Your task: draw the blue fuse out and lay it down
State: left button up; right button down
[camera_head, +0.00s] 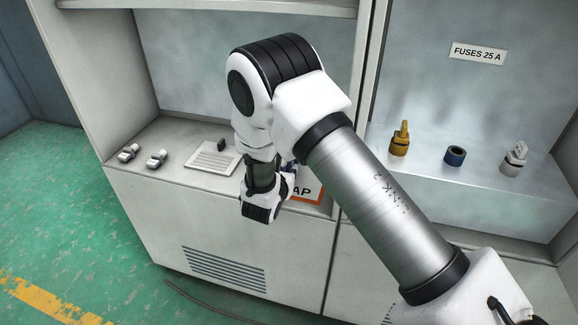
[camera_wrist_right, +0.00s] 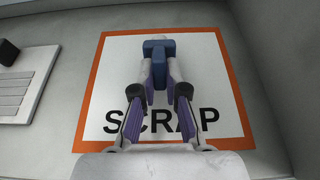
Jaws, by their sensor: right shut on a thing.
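The blue fuse (camera_wrist_right: 158,58) shows in the right wrist view, held between the two fingertips. My right gripper (camera_wrist_right: 159,78), with purple finger pads, is shut on it over the white SCRAP sheet (camera_wrist_right: 115,70) with its orange border. I cannot tell whether the fuse touches the sheet. In the head view my right arm hides the fuse and most of the gripper, while part of the SCRAP sheet (camera_head: 307,192) shows. The blue fuse base (camera_head: 455,156) stands empty on the right shelf. My left gripper is not in view.
A yellow fuse in its base (camera_head: 399,139) and a white one (camera_head: 514,158) flank the blue base, under a "FUSES 25 A" label (camera_head: 478,53). On the left shelf are two small white parts (camera_head: 157,158), a grey slatted plate (camera_head: 213,159) and a small black block (camera_head: 221,145).

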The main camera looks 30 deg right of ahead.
jog(key=shift+f, duration=0.8)
jog(key=shift+f+b, duration=0.1)
jog(key=shift+b, duration=0.35)
jog(key=c, duration=1.1)
grip_release()
jog(key=shift+c, duration=0.2)
jog(key=shift+s+a, duration=0.1)
jog(key=v, duration=0.7)
jog(key=shift+s+a, duration=0.1)
jog(key=shift+s, duration=0.05)
